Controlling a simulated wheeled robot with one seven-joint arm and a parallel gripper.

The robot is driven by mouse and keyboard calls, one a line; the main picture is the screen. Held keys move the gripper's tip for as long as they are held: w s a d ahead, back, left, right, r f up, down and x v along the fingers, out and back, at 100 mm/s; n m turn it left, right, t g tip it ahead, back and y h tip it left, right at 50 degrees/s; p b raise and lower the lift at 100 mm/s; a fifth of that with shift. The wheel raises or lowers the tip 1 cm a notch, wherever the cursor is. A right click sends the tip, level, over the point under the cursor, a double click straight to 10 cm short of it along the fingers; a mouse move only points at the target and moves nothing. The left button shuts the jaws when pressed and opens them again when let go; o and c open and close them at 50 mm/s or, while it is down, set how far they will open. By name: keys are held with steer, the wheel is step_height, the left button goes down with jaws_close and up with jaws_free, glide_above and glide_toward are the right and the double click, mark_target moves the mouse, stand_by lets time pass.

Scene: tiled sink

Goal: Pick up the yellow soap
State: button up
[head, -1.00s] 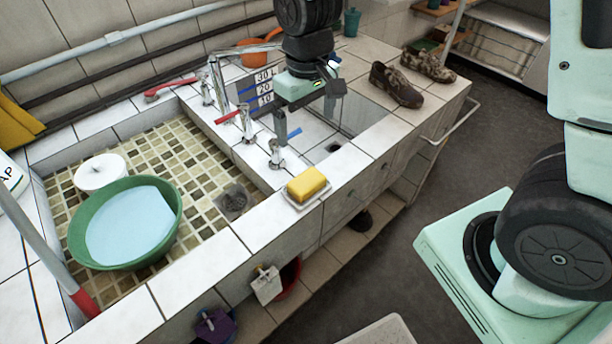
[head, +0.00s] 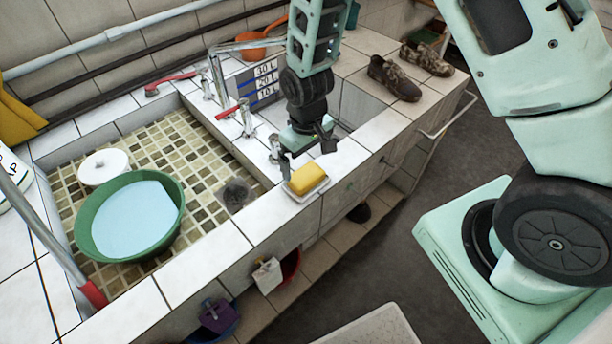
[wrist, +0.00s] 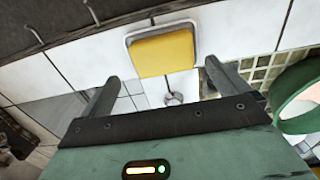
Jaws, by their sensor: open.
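The yellow soap (head: 306,178) is a block lying on a small white soap dish (head: 319,190) on the tiled rim of the sink, at its front edge. My gripper (head: 306,160) is above and just behind the soap in the head view, pointing down. In the wrist view the soap (wrist: 163,54) lies ahead of the fingertips, between their lines. My gripper (wrist: 164,82) is open there, its two fingers wide apart with nothing between them. In the head view one finger overlaps the rim close to the soap.
A green basin of water (head: 130,215) and a white lid (head: 103,166) sit in the left sink. The front rim is otherwise mostly clear.

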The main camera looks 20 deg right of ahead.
mark_target(306, 174)
steer(key=f, duration=0.2)
steer(key=f+p, duration=0.1)
steer(key=shift+s+a+f, duration=0.1)
steer(key=shift+s+a, duration=0.05)
steer(key=shift+s, duration=0.1)
steer(key=shift+f, duration=0.7)
steer(key=c, duration=1)
